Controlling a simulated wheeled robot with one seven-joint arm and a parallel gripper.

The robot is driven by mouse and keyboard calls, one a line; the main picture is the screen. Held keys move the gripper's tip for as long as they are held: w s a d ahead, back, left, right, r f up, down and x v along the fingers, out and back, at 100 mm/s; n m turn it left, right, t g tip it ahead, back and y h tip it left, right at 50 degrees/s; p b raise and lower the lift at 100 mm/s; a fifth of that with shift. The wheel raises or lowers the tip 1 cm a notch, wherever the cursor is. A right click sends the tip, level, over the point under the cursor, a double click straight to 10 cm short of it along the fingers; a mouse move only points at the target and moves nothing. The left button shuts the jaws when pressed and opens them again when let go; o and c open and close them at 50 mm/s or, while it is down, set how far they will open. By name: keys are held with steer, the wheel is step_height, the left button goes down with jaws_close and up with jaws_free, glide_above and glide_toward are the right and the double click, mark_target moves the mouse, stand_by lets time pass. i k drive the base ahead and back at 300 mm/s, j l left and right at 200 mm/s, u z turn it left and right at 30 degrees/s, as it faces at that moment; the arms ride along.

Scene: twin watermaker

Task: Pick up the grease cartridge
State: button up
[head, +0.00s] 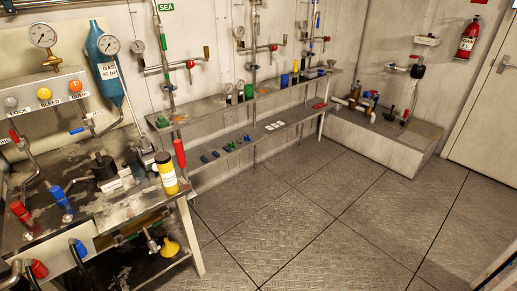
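A yellow cylinder with a dark top and a pale label (167,173) stands upright at the right end of the workbench (195,248), near its front corner. It looks like the grease cartridge, but its print is too small to read. A red-handled tool (180,153) stands close behind it to the right. My gripper is not in view, and nothing is seen holding the cylinder.
The bench also bears a black-topped fitting (103,167), a red valve (20,211) and a blue valve (60,197). A long two-tier shelf (215,107) runs along the wall. The plate floor (330,210) is clear.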

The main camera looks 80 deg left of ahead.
mark_target(163, 160)
steer(key=u, duration=3.1)
steer(key=i+l+z, duration=0.1)
steer(key=i+l, duration=0.2)
steer(key=i, duration=0.15)
steer(key=i+l+z, duration=0.1)
steer(key=i+l, duration=0.15)
steer(key=i, duration=0.15)
